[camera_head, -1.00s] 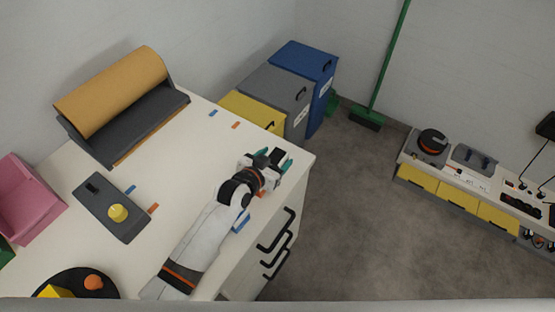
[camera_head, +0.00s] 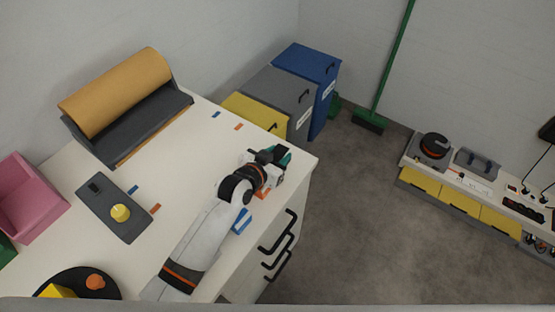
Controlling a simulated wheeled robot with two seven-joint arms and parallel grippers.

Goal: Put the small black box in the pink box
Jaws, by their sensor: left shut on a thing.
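My left gripper (camera_head: 277,155) is over the right end of the white table, near its far right corner. Its teal fingers are shut on the small black box (camera_head: 268,151), which is mostly hidden by the fingers and wrist. My right gripper is not in view.
A black round plate (camera_head: 108,288) is at the front left. A brown roll (camera_head: 115,92) in a dark holder stands at the back.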

